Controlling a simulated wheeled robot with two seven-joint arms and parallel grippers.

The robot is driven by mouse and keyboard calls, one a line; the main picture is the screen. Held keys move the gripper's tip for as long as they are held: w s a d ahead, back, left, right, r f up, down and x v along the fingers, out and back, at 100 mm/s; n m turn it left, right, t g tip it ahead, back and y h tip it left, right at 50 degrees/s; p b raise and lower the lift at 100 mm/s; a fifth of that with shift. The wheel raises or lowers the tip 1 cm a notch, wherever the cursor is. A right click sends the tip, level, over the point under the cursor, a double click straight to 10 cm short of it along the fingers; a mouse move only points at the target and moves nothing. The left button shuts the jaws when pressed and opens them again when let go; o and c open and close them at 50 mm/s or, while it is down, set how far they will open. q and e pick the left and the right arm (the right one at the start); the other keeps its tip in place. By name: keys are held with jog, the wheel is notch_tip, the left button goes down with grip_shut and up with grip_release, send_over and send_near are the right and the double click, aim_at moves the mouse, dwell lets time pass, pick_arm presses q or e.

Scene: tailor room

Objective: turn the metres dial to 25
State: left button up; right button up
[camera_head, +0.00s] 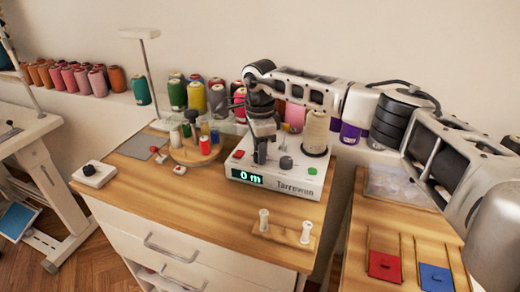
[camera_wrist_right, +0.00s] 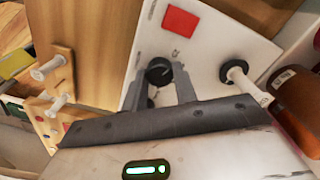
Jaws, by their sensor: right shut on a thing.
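In the head view the gripper hides this dial. I cannot read any dial markings. My left gripper is not in view.
A red button (camera_head: 238,154) and a green button (camera_head: 312,171) are on the machine. A cream thread cone (camera_head: 316,132) stands behind. A round thread stand (camera_head: 195,153) is to the left, and a wooden holder with two white spools (camera_head: 283,235) is in front.

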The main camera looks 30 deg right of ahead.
jog(key=o, duration=1)
jog(key=shift+c, duration=0.2)
jog(key=shift+r, duration=0.1)
notch_tip(320, 180, up, 16)
